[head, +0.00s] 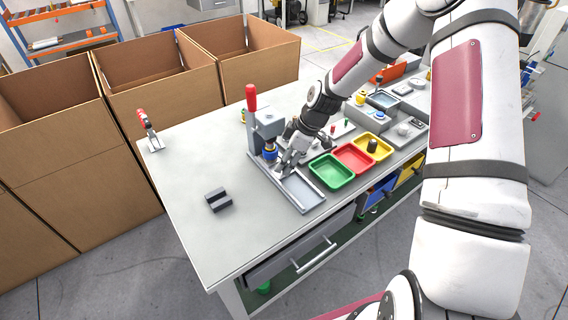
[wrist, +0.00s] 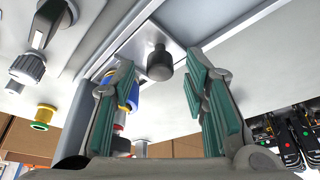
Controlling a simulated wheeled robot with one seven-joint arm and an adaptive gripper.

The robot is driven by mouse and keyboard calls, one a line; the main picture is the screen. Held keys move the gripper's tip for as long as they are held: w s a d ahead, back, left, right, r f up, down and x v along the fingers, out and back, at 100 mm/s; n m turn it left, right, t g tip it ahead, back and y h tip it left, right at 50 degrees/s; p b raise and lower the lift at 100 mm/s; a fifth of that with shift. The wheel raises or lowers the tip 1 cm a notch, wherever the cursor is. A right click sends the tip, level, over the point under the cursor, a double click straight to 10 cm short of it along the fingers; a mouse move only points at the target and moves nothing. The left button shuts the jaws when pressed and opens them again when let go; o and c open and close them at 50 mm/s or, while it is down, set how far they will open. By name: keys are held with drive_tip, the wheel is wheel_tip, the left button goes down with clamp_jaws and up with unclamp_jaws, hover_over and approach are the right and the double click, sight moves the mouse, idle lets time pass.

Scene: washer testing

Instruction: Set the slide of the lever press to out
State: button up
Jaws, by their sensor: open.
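The lever press (head: 267,126) stands on the workbench, a grey frame with a red-knobbed lever (head: 251,98) pointing up and a blue part low on it. A long, pale grey, tray-like slide bed (head: 302,190) runs from its foot toward the bench's front edge. My gripper (head: 281,168) is low over this bed, just in front of the press. In the wrist view my gripper (wrist: 162,95) is open, and a dark round knob (wrist: 160,64) shows between the spread fingers, apparently untouched. My gripper hides part of the slide in the head view, so its position is unclear.
Green (head: 331,172), red (head: 353,158) and yellow (head: 373,146) trays sit right of the press. A dark grey block (head: 218,199) and a red-handled clamp (head: 148,130) are on the left. Bench space between them is clear. Cardboard boxes (head: 157,84) stand behind.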

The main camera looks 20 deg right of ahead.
drive_tip(key=shift+x, duration=0.85)
clamp_jaws()
drive_tip(key=shift+s, duration=0.1)
drive_tip(key=s+d+p, duration=0.1)
drive_tip(key=s+p, duration=0.1)
drive_tip(key=s, duration=0.2)
drive_tip(key=s+d+p, duration=0.1)
drive_tip(key=s+p, duration=0.1)
drive_tip(key=s, duration=0.1)
drive_tip(key=s+d+p, duration=0.2)
drive_tip(key=s, duration=0.2)
drive_tip(key=shift+s+r+p, duration=0.15)
drive_tip(key=shift+s+p, duration=0.15)
drive_tip(key=shift+p, duration=0.1)
drive_tip(key=shift+s+d+f, duration=0.1)
drive_tip(key=shift+s+f, duration=0.1)
drive_tip(key=shift+s, duration=0.35)
unclamp_jaws()
drive_tip(key=shift+r, duration=0.15)
